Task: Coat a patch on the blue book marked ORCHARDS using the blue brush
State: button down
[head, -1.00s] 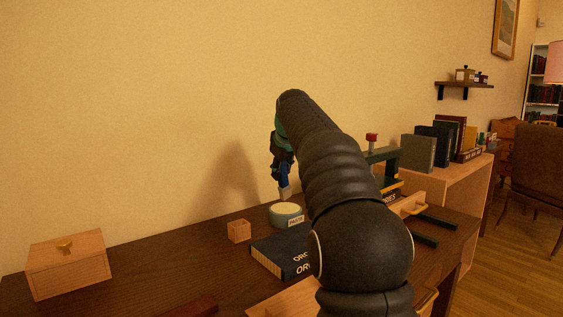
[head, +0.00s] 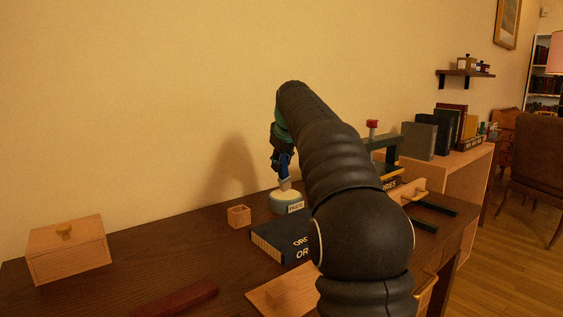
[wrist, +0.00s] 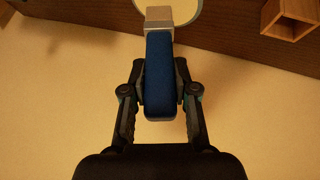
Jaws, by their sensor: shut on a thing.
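My gripper (wrist: 160,98) is shut on the blue brush (wrist: 160,75) by its handle. In the head view the brush (head: 284,167) hangs below my gripper (head: 281,153), its pale tip down at the top of the round paste jar (head: 287,207). I cannot tell how far the tip is inside. The jar's pale top (wrist: 183,8) shows behind the ferrule in the wrist view. The blue book marked ORCHARDS (head: 275,240) lies flat in front of the jar, its right part hidden by my arm.
A small open wooden box (head: 238,217) stands left of the jar. A lidded wooden box (head: 68,250) is far left and a dark red bar (head: 180,300) lies in front. The desk's left middle is clear.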

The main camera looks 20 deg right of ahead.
jog(key=shift+f+b, duration=0.4)
jog(key=shift+f, duration=0.2)
dwell(1.0)
jog(key=shift+r, duration=0.1)
notch_tip(320, 180, up, 2)
jog(key=shift+r+p, duration=0.25)
jog(key=shift+p, duration=1)
jog(key=shift+r, duration=2.15)
